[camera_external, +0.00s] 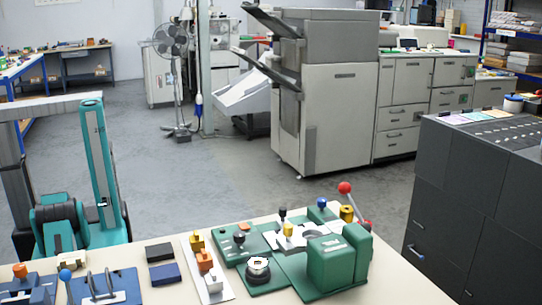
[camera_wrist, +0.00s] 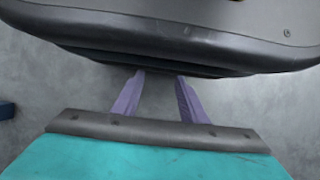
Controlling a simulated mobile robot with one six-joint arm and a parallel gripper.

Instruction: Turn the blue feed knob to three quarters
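In the external view, a small blue round knob (camera_external: 66,275) tops a lever on a blue device at the table's lower left. I cannot tell which, if either, is the feed knob, and no setting can be read. In the wrist view, my gripper (camera_wrist: 160,76) has two purple fingers spread apart with nothing between them. My teal arm stands left of the table; my gripper cannot be made out in the external view.
The cream table (camera_external: 395,280) also holds an orange and yellow switch strip (camera_external: 208,268), dark blocks (camera_external: 161,262) and a red-ball lever (camera_external: 345,188). A dark cabinet (camera_external: 480,190) stands at the right. Grey floor lies open behind the table.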

